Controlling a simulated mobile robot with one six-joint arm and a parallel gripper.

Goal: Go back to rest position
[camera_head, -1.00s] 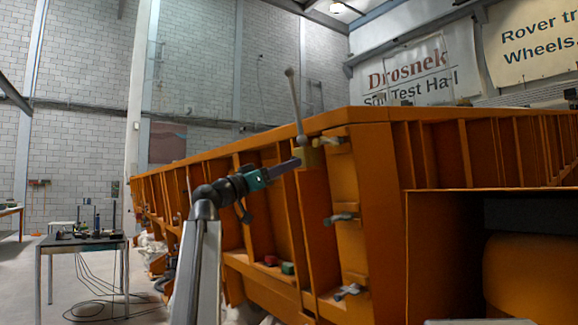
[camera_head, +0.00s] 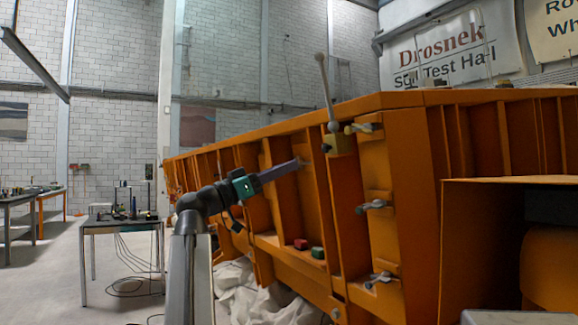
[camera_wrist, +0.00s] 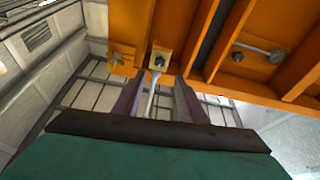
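My gripper (camera_head: 298,163) has a teal body and purple fingers and points up and right toward the orange sandbed (camera_head: 385,220). In the wrist view my gripper (camera_wrist: 158,88) shows two fingers spread apart, open, with nothing held. A grey lever (camera_head: 326,88) with a round knob stands nearly upright from a yellow block (camera_head: 338,145) at the sandbed's upper corner. The fingertips are left of and below this block, apart from it. In the wrist view the lever (camera_wrist: 151,95) shows between the fingers, behind them, under the yellow block (camera_wrist: 161,58).
Grey clamp handles (camera_head: 373,206) stick out of the sandbed's corner post. A red block (camera_head: 300,244) and a green block (camera_head: 318,252) sit on a lower ledge. A table (camera_head: 121,226) stands at left, with open floor in front of it. White cloth (camera_head: 245,285) lies below.

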